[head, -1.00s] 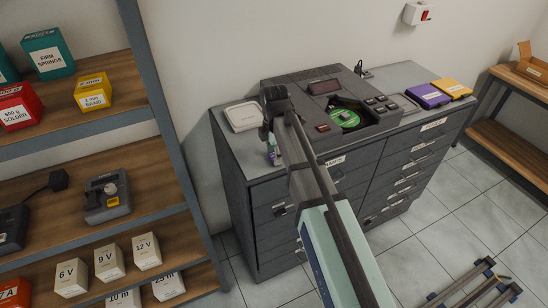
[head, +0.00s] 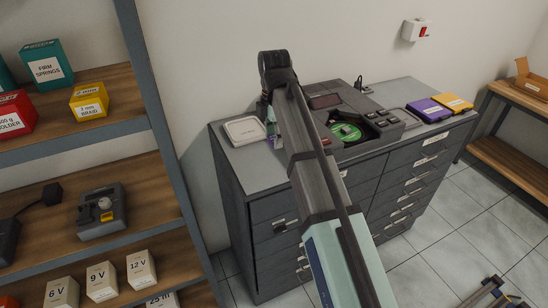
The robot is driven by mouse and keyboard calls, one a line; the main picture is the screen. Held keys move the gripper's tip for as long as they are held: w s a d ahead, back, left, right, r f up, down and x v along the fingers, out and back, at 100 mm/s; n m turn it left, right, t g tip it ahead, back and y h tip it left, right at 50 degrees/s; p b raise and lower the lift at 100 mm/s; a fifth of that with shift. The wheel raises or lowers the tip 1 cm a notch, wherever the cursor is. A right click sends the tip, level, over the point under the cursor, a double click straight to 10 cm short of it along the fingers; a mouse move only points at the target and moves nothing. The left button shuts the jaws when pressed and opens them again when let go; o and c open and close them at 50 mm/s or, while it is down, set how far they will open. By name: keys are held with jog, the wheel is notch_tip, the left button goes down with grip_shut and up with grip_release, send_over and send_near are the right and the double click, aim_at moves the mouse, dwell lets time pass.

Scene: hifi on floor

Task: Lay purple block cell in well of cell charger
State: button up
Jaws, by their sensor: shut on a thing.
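My arm reaches over the grey drawer cabinet, and my gripper (head: 272,140) is at its far end, mostly hidden behind my own arm. A small piece with purple and pale green (head: 273,143) shows at the fingertips. It appears to be the purple block cell, held in the shut gripper, above or near the cabinet top beside a pale square dish (head: 244,131). I cannot tell its exact height. A dark device with a green disc (head: 345,132) in a round recess stands on the cabinet, partly behind my arm.
The cabinet top (head: 243,157) has free room at its front left. A purple box (head: 428,111) and a yellow box (head: 455,103) lie at its right. A shelf (head: 150,210) at left holds a grey device (head: 102,211) and several boxes. A wooden bench (head: 510,150) stands right.

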notch_tip(320, 180, up, 6)
jog(key=shift+f+p, duration=0.1)
jog(key=shift+p, duration=0.25)
jog(key=shift+r+p, duration=0.5)
jog(key=shift+r, duration=0.15)
jog(key=shift+w+m, duration=0.15)
jog(key=shift+m, duration=0.65)
jog(key=m, duration=0.3)
jog(key=shift+w+f, duration=0.1)
jog(key=shift+f, duration=0.1)
jog(key=f+m, duration=0.1)
jog(key=d+f+m, duration=0.1)
jog(key=m, duration=0.1)
jog(key=f+m, duration=0.1)
jog(key=m, duration=0.1)
jog(key=shift+s+d+f, duration=0.15)
jog(key=shift+s+f, duration=0.2)
jog(key=shift+s, duration=0.05)
jog(key=s+d+f+m+b, duration=0.1)
jog(key=s+d+f+m, duration=0.2)
jog(key=d+f+m, duration=0.4)
jog(key=s+d+f+m+b, duration=0.1)
jog(key=s+d+f+m, duration=0.2)
jog(key=d+f+m, duration=0.3)
jog(key=d+f, duration=0.5)
jog(key=f, duration=0.3)
jog(key=shift+s+d+f+m, duration=0.35)
jog(key=shift+s+f+m, duration=0.05)
